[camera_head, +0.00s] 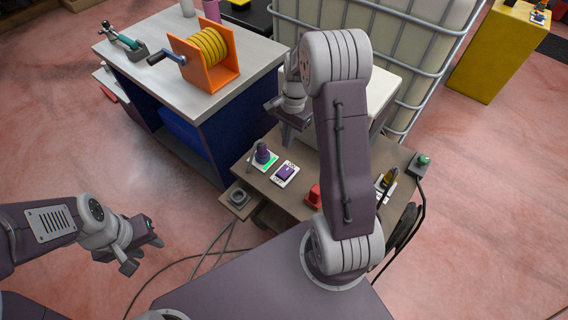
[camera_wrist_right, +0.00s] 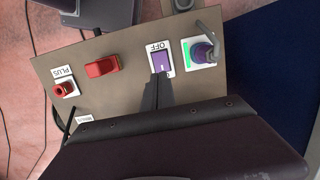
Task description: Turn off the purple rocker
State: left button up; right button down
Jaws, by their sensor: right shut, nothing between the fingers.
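The purple rocker (camera_head: 286,173) sits on a white plate on the brown panel, between a dark knob and a red switch. In the right wrist view the purple rocker (camera_wrist_right: 161,62) has the word OFF at its upper end; the label at its other end is partly hidden by my fingers. My right gripper (camera_wrist_right: 161,80) is shut and empty, its tips over the lower end of the rocker in that view. I cannot tell whether they touch it. My left gripper (camera_head: 146,254) is open and empty, over the floor at the lower left.
The dark knob (camera_head: 262,153) on a green-marked plate stands beside the rocker. The red switch (camera_head: 314,195) is on the other side. A red PLUS knob (camera_wrist_right: 63,90) is further along. A workbench (camera_head: 150,72) with an orange cable reel (camera_head: 205,62) and a caged tank (camera_head: 405,40) stand behind.

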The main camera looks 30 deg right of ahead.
aim_at(283, 173)
jog(key=f+b, duration=0.1)
jog(key=f, duration=0.3)
jog(key=a+f+b, duration=0.1)
jog(key=f, duration=0.4)
jog(key=a+f+b, duration=0.1)
jog(key=f, duration=0.3)
jog(key=shift+s+f, duration=0.3)
jog(key=shift+s, duration=0.1)
jog(key=shift+f, duration=0.15)
jog(key=shift+s+a+f, duration=0.1)
jog(key=shift+f, duration=0.05)
jog(key=shift+d, duration=0.25)
jog(key=shift+w+d+p, duration=0.4)
jog(key=shift+d+p, duration=0.05)
jog(key=shift+d, duration=0.1)
jog(key=shift+r, duration=0.25)
